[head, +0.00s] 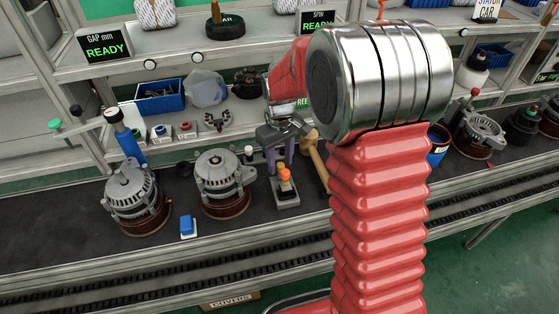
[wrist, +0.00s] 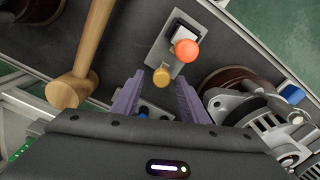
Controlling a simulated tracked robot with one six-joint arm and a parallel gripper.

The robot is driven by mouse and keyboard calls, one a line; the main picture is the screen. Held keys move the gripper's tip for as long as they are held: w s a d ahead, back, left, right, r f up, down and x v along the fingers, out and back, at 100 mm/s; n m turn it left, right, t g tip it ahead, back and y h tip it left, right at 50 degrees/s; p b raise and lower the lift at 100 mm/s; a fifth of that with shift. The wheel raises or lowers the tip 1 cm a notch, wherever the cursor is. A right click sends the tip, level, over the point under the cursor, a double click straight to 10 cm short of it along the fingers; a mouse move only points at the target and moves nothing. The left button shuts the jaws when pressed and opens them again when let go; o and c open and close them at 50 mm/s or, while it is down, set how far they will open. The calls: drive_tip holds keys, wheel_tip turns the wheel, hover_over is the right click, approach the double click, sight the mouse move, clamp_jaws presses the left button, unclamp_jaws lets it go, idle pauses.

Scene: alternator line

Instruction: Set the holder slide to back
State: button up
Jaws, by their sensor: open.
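A small grey plate (head: 286,206) on the dark bench carries an orange-red ball knob (head: 285,175) over a white and black block. The wrist view shows this orange knob (wrist: 186,50) and a smaller yellow knob (wrist: 161,76) on the same plate (wrist: 152,62). I cannot tell for sure which part is the holder slide. My gripper (head: 279,164) points down just behind the orange knob. Its purple fingers are open (wrist: 158,98), with the yellow knob just ahead of the gap between their tips. I see nothing gripped.
A wooden mallet (head: 315,160) lies close to the right of the plate. Two alternators (head: 137,198) (head: 223,182) stand to the left, with a small blue block (head: 187,227) between them. A conveyor (head: 160,268) runs along the front. Shelves stand behind.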

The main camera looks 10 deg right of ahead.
sight(280, 164)
wheel_tip(280, 164, up, 14)
drive_tip(key=shift+f, duration=0.15)
idle(0.4)
idle(0.4)
drive_tip(key=s+r+m+t, duration=0.2)
drive_tip(key=s, duration=1)
drive_tip(key=s+r+m+t, duration=0.2)
drive_tip(key=s+t, duration=0.1)
drive_tip(key=s, duration=1)
drive_tip(key=shift+s+r+m+t, duration=0.15)
drive_tip(key=shift+r+m+t, duration=0.15)
